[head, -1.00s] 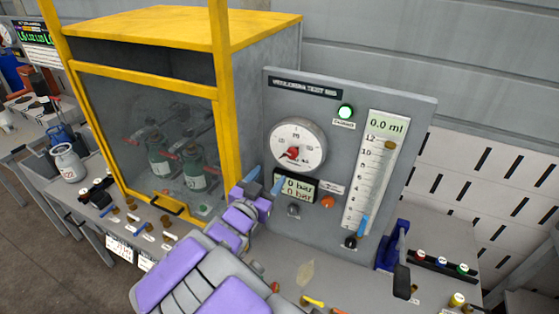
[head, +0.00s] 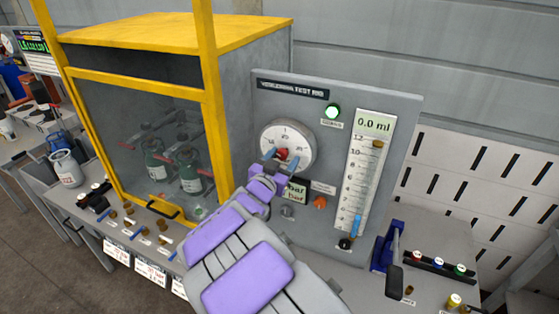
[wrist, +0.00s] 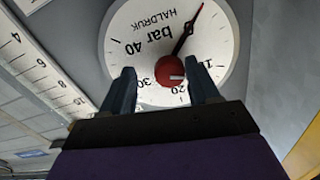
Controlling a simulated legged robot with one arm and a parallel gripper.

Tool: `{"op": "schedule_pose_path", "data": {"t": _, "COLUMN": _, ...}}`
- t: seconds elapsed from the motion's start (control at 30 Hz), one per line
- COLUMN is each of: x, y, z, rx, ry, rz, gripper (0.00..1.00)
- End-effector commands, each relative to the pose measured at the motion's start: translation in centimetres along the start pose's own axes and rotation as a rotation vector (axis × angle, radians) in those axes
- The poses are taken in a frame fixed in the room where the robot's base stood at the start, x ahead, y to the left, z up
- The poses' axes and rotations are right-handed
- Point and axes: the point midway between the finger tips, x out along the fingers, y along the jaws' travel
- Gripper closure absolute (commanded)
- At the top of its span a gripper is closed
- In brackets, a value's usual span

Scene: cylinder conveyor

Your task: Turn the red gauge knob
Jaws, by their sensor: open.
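The red gauge knob (head: 282,154) sits at the centre of the round white gauge (head: 300,135) on the grey test panel. In the wrist view the red knob (wrist: 170,72) shows on the dial, upside down, with a dark needle. My gripper (head: 277,159) is in front of the gauge, its blue fingers open. In the wrist view my gripper (wrist: 158,80) has one finger to each side of the knob's lower part. I cannot tell whether the fingers touch it.
Below the gauge a pressure display (head: 295,190) is partly hidden by my arm. A yellow-framed cabinet (head: 212,100) with green bottles stands close at the left.

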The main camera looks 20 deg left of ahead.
Motion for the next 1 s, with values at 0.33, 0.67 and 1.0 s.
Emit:
{"op": "schedule_pose_path", "data": {"t": 0.33, "x": -0.15, "y": -0.85, "z": 0.46, "rx": -0.007, "ry": -0.001, "rz": -0.002, "gripper": 0.69}}
{"op": "schedule_pose_path", "data": {"t": 0.67, "x": -0.19, "y": -0.84, "z": 0.26, "rx": -0.005, "ry": 0.002, "rz": -0.005, "gripper": 0.96}}
{"op": "schedule_pose_path", "data": {"t": 1.0, "x": -0.28, "y": -0.96, "z": 0.2, "rx": 0.065, "ry": 0.001, "rz": -0.007, "gripper": 0.95}}
